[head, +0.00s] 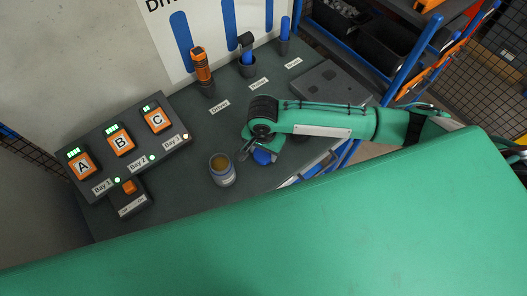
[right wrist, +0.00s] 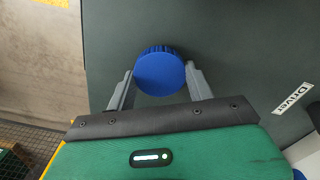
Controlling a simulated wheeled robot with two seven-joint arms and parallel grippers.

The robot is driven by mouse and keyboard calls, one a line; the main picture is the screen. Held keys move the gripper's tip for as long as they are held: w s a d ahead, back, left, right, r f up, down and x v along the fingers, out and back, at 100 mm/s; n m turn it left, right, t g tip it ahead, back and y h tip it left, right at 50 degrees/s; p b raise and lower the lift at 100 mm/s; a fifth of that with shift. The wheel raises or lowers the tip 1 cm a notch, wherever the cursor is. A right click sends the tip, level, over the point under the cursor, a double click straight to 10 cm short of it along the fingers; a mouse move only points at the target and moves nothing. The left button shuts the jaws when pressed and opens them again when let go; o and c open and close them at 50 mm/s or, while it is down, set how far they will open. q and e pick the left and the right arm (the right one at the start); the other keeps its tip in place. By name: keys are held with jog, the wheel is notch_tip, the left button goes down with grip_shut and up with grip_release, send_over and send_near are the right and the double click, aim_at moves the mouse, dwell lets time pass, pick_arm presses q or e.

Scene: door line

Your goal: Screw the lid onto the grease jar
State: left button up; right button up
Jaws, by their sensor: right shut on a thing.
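The grease jar (head: 222,170) stands upright and open on the dark bench in the head view, with yellow-brown grease showing inside. The blue lid (head: 262,156) is at my right gripper (head: 246,150), just right of the jar and apart from it. In the right wrist view the round, ribbed blue lid (right wrist: 160,72) sits between the two grey fingers of the right gripper (right wrist: 160,88), which is shut on it. The jar does not show in the right wrist view. My left gripper is not in view.
A charging station (head: 125,150) with batteries A, B and C stands left of the jar, with an orange button box (head: 130,190) before it. An orange driver (head: 202,70) and other tools stand at the back. A large green surface fills the foreground.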

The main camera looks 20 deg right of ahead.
aim_at(263, 153)
notch_tip(263, 153, up, 19)
jog(key=b, duration=0.1)
dwell(0.5)
jog(key=w+d+f+n, duration=0.2)
jog(key=d+f+n, duration=0.1)
jog(key=d+n, duration=0.5)
jog(key=shift+d+n, duration=0.35)
jog(key=shift+n, duration=0.05)
jog(key=shift+a, duration=0.15)
